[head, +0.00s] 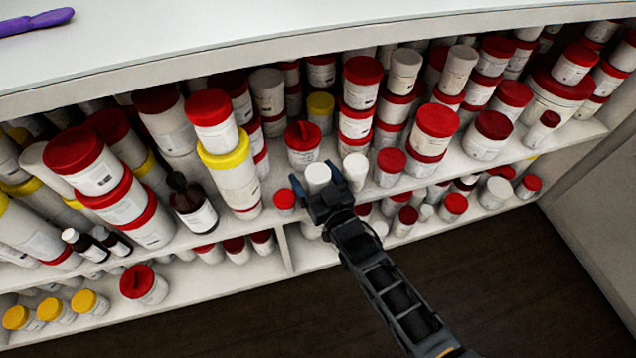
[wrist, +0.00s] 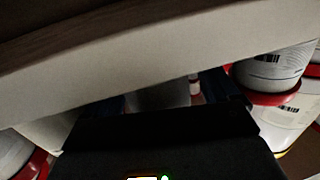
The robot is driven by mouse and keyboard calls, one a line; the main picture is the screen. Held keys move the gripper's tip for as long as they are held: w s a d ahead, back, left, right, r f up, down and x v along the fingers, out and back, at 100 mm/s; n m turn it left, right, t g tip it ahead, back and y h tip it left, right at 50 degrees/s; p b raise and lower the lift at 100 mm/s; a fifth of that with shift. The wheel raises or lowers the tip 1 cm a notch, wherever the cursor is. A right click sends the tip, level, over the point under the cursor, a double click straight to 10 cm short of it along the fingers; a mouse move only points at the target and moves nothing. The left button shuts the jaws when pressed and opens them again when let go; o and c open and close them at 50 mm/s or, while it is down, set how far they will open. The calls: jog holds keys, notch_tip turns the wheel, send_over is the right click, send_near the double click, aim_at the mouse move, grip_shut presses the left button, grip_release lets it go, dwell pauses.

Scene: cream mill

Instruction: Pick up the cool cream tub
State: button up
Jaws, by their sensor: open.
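Which tub is the cool cream tub cannot be read from the labels. A small white-lidded tub (head: 318,176) stands near the front edge of the upper shelf in the head view. My gripper (head: 322,186) is at this tub, with its open fingers around or beside it; the exact fit is hard to tell. In the wrist view, my gripper (wrist: 170,92) shows dark blue fingers apart, with a pale tub (wrist: 160,96) between them. The tub's lower part is hidden by my gripper.
Another white-lidded tub (head: 356,168) and a red-lidded tub (head: 390,166) stand close on the right. A small red-capped tub (head: 284,200) is on the left. Stacked tubs crowd behind. A pale shelf board (wrist: 150,50) crosses the wrist view closely.

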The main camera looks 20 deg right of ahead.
jog(key=c, duration=1.1)
jog(key=r+p, duration=0.1)
jog(key=r, duration=0.3)
jog(key=r+p, duration=0.2)
jog(key=r, duration=0.3)
jog(key=shift+s+d+r, duration=0.15)
jog(key=shift+d+r, duration=0.05)
jog(key=shift+r, duration=0.1)
jog(key=s+d+r+h, duration=0.1)
jog(key=s+d+r, duration=0.1)
jog(key=d, duration=0.1)
jog(key=s+d+r+m+h+p, duration=0.1)
jog(key=s+d+r, duration=0.1)
jog(key=s+d, duration=0.1)
jog(key=s+d+r+m+h, duration=0.1)
jog(key=s+d+r, duration=0.1)
jog(key=s+d, duration=0.1)
jog(key=shift+s, duration=0.1)
jog(key=shift+r+p, duration=0.2)
jog(key=shift+p, duration=0.95)
jog(key=shift+p, duration=0.45)
jog(key=s+r+p, duration=0.2)
jog(key=p, duration=0.8)
jog(key=shift+s+r, duration=0.1)
jog(key=shift+r, duration=0.1)
